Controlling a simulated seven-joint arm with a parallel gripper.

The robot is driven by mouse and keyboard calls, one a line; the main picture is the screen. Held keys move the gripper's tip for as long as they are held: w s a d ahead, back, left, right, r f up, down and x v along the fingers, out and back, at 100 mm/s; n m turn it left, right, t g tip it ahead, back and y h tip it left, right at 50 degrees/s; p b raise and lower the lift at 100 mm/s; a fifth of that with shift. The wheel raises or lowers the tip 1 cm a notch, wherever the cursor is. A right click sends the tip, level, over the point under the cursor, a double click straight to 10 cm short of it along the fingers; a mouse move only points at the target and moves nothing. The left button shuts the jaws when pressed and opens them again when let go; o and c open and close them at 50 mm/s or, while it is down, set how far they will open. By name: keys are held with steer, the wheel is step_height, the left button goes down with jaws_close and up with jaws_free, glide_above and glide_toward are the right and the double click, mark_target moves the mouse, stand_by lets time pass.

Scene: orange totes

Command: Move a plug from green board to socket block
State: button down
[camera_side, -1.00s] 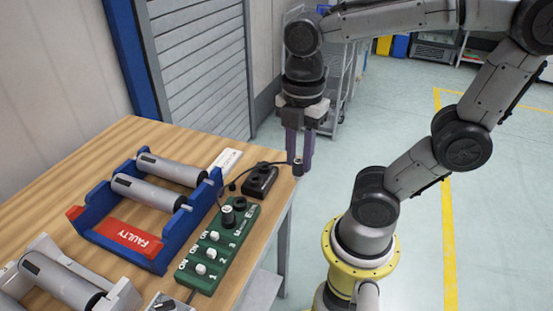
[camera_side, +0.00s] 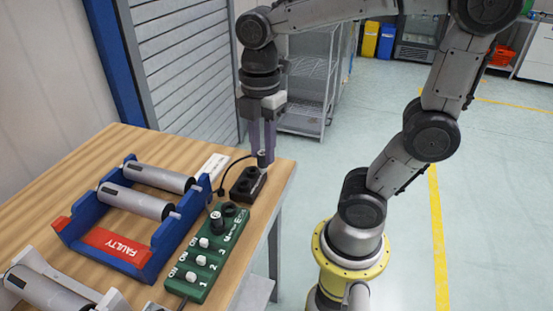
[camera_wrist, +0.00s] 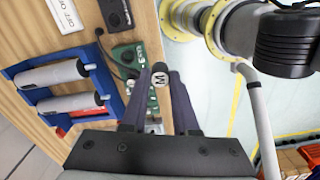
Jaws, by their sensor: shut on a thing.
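My gripper (camera_side: 262,155) is shut on a dark plug (camera_side: 262,161), which hangs upright between the fingertips with a black cable running left from it. In the wrist view the held plug (camera_wrist: 159,84) shows a round end marked "M". The black socket block (camera_side: 247,186) lies on the table; the plug appears just above its far right end, and the exact gap is hard to tell. The block also shows at the top of the wrist view (camera_wrist: 116,14). The green board (camera_side: 207,257) is nearer the camera, with another plug (camera_side: 216,221) and several white switches.
A blue rack (camera_side: 133,258) with two grey cylinders and a red "FAULTY" label stands left of the board. A white label plate (camera_side: 213,167) lies beside the block. Another cylinder (camera_side: 45,293) is at the front left. The table's right edge is close to the block.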

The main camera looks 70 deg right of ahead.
steer(key=w+d+f+m, duration=0.2)
steer(key=w+d+m, duration=0.1)
steer(key=w+d, duration=0.35)
steer(key=shift+w+d+f+m, duration=0.35)
steer(key=shift+d+f, duration=0.7)
steer(key=shift+f, duration=0.5)
steer(key=shift+w+d+f+m, duration=0.3)
steer(key=shift+d+f, duration=0.7)
steer(key=shift+f, duration=0.6)
steer(key=shift+w+d+f+m, duration=0.35)
steer(key=shift+d+f, duration=0.7)
steer(key=shift+f, duration=0.5)
steer(key=shift+f, duration=1.15)
steer(key=c, duration=0.6)
jaws_free()
step_height(320, 180, up, 14)
